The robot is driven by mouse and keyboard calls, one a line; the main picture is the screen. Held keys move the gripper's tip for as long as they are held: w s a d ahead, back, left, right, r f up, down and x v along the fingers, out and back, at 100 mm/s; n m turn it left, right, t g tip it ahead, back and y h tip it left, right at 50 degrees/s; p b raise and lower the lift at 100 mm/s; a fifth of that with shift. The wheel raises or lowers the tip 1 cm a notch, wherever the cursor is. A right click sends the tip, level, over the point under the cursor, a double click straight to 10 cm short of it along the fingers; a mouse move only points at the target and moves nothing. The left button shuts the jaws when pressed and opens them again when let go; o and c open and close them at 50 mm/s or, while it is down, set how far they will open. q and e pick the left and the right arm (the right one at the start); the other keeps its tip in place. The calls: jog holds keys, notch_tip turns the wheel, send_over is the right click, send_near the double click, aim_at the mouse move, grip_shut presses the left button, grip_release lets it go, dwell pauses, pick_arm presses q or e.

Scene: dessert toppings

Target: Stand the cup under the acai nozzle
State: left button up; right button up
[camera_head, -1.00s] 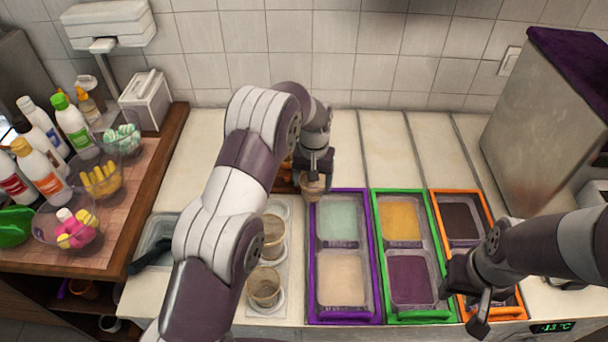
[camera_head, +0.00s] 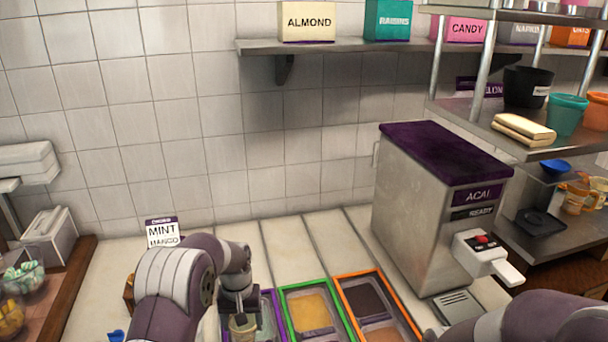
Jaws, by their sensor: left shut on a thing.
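My left gripper (camera_head: 241,312) is shut on a small clear cup (camera_head: 242,328), held upright at the bottom of the head view, by the purple-framed topping tray. The cup's lower part is cut off by the picture edge. The acai machine (camera_head: 425,215) is a steel box with a purple top, marked ACAI and READY, to the right of the cup. Its white dispensing head (camera_head: 484,256) with a red button juts from the front. A slatted drip tray (camera_head: 457,306) lies below it, with no cup on it. My right arm is at the bottom right; its gripper is out of view.
Purple-, green- (camera_head: 319,307) and orange-framed (camera_head: 376,305) topping trays lie between the cup and the machine. A MINT MANGO card (camera_head: 162,233) stands behind my left arm. A steel rack (camera_head: 480,118) with tubs rises at the right. My right arm is close to the drip tray.

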pick_arm(q)
jog(key=shift+s+d+f, duration=0.3)
jog(key=shift+s+f, duration=0.15)
jog(key=shift+s, duration=0.15)
jog(key=s+a+f+b, duration=0.1)
jog(key=s+a+f, duration=0.1)
jog(key=s, duration=0.3)
jog(key=s+a+f+b, duration=0.1)
jog(key=s+a+f, duration=0.1)
jog(key=s, duration=0.3)
jog(key=shift+s+a+f+m, duration=0.25)
jog(key=shift+s+f+m, duration=0.05)
jog(key=shift+f, duration=0.5)
pick_arm(e)
notch_tip(320, 180, down, 2)
jog(key=shift+s+d+f, duration=0.15)
jog(key=shift+f, duration=0.1)
